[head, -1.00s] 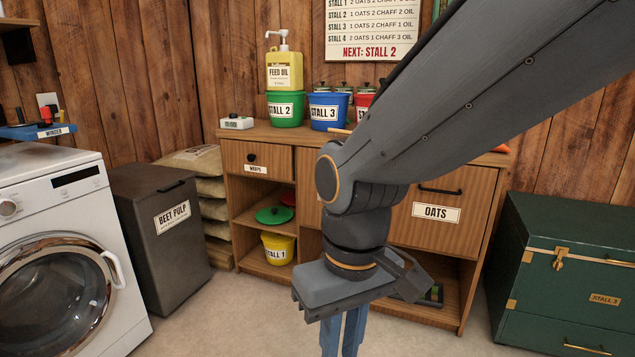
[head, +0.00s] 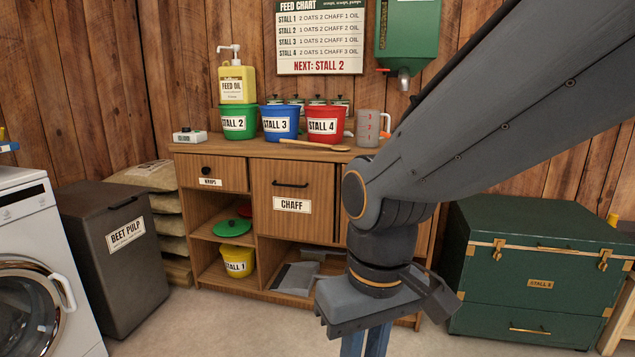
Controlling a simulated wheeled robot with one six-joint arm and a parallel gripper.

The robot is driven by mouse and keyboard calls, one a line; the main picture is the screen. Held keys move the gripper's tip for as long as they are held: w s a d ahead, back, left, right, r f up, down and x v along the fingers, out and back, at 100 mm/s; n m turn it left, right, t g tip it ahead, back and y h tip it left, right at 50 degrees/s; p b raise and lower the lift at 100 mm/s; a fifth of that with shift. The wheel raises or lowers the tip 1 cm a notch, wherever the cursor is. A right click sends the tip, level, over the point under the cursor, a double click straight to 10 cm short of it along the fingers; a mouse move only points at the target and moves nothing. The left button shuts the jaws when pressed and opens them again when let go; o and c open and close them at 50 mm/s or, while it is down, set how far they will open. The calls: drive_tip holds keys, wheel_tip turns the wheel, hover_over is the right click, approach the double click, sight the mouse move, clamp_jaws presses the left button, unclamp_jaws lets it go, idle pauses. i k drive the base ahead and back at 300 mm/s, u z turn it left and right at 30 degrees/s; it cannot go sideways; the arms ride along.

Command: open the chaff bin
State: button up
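The chaff bin (head: 296,218) is a wooden front in the middle of the cabinet, with a white CHAFF label (head: 292,205) and a dark bar handle (head: 290,184) near its top. Its front looks closed, flush with the cabinet. My gripper (head: 365,342) points down in front of the cabinet, below and to the right of the handle and apart from it. Only the upper part of its blue fingers shows; the tips are cut off by the bottom edge. My arm hides the right part of the cabinet.
A beet pulp bin (head: 122,270) and washer (head: 40,270) are left, a green chest (head: 535,270) right. Some floor in front is clear.

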sight(292, 200)
drive_tip(key=z, duration=0.1)
drive_tip(key=i, duration=1.35)
drive_tip(key=u, duration=0.7)
